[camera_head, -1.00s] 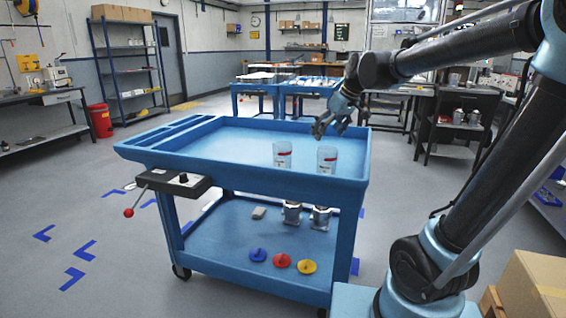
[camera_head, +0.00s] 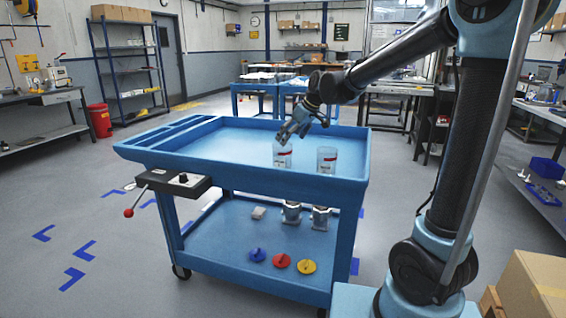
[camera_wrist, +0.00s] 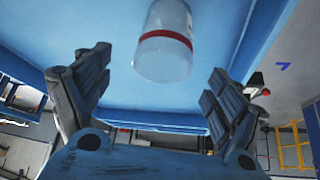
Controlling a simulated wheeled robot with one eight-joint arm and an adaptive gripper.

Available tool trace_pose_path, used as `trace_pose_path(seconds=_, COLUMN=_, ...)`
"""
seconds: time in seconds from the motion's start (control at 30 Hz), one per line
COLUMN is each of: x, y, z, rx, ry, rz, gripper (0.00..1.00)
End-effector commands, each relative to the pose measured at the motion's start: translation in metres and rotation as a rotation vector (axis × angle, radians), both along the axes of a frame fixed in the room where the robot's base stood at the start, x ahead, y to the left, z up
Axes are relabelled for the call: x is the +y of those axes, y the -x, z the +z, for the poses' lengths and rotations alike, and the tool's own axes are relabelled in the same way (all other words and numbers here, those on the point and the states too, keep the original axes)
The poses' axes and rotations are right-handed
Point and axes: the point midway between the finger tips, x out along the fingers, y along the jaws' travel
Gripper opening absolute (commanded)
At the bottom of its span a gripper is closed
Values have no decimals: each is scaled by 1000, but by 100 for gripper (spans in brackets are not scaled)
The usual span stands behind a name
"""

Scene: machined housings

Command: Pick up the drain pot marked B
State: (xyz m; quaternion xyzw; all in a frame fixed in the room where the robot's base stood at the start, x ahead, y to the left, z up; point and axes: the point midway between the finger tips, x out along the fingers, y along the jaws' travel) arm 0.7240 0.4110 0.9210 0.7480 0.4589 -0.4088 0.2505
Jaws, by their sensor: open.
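Two clear pots with red bands stand upright on the blue cart's top tray, a left pot (camera_head: 282,157) and a right pot (camera_head: 326,161). Their marks are too small to read, so I cannot tell which is B. My gripper (camera_head: 292,132) is over the tray, just above the left pot and partly in front of its rim in the head view. In the wrist view my gripper (camera_wrist: 158,72) is open and empty. One clear pot with a red band (camera_wrist: 163,55) shows between and beyond its spread fingers; it looks like the left pot.
The blue cart (camera_head: 215,160) has raised tray rims and a control box (camera_head: 174,182) with a red-knobbed lever. The tray's left part is clear.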

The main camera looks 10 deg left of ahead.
Motion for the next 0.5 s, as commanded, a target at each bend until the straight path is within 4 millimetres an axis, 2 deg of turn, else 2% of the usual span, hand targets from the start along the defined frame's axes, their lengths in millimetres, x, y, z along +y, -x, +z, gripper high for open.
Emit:
trace_pose_path(seconds=0.13, x=10, y=-5, z=-17, rx=0, ry=0, rz=1, gripper=86)
trace_pose_path(seconds=0.5, x=21, y=-9, z=-38, rx=1, ry=0, rz=1, gripper=86)
